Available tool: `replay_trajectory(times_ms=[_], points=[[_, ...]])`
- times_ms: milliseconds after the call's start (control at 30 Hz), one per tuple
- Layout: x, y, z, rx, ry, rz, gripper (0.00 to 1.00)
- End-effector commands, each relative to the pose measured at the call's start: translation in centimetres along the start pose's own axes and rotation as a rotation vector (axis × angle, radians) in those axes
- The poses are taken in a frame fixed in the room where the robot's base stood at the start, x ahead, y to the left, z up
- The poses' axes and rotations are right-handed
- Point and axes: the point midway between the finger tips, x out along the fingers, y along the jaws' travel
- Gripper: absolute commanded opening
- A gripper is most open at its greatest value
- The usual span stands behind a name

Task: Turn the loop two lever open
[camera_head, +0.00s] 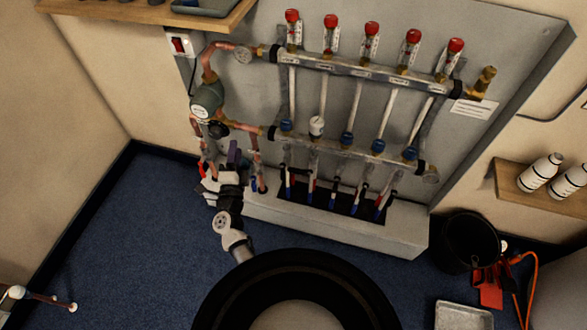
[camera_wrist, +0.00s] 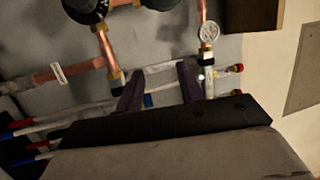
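The second knob from the left (camera_head: 316,126) is white and the others are blue. No label shows which part is the loop two lever. My gripper (camera_head: 236,158) is in front of the copper pipes, left of the lower bar. In the wrist view my gripper (camera_wrist: 160,82) has its two dark fingers apart, with a blue part and a pale bar behind the gap.
A pump (camera_head: 207,100) and copper pipework stand close to my gripper on the left. A round gauge (camera_wrist: 209,31) shows in the wrist view. A black bucket (camera_head: 470,240) and a shelf with white bottles (camera_head: 540,172) are at right.

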Motion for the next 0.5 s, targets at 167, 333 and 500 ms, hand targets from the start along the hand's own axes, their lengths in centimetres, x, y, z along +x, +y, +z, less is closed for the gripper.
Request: replay_trajectory(times_ms=[167,333,500], points=[[-5.6,12.0,-8.1,0.037,0.167,0.250,0.37],[-8.8,16.4,-11.8,0.053,0.252,0.344,0.37],[-8.2,17.4,-12.4,0.057,0.264,0.354,0.37]])
